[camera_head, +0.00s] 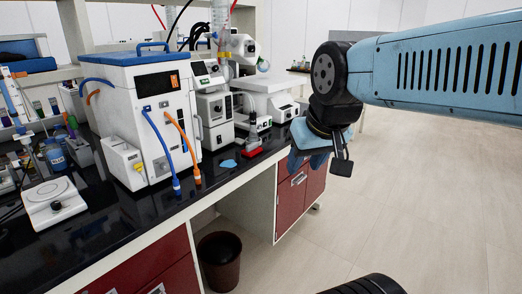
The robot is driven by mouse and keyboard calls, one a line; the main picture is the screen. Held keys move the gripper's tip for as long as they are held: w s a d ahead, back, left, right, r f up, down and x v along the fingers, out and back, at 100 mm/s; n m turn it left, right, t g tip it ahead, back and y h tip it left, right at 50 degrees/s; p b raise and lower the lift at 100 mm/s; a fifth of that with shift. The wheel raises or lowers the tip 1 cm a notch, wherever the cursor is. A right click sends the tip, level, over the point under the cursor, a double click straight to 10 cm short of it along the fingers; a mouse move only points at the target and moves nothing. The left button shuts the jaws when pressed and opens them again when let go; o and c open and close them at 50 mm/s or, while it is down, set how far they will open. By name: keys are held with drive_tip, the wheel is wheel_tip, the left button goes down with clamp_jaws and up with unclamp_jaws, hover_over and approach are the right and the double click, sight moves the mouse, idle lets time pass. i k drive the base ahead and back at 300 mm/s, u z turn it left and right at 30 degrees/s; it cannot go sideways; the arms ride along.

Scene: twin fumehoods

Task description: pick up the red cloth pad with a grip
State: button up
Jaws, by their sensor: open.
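A small light-blue flat piece (228,164) lies left of the pad. A white and blue instrument box (150,110) with hoses stands further left. A dark bin (220,262) is under the bench. The floor on the right is clear.

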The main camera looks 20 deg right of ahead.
sight(252, 149)
drive_tip(key=z, duration=0.15)
drive_tip(key=i, duration=1)
drive_tip(key=u, duration=0.05)
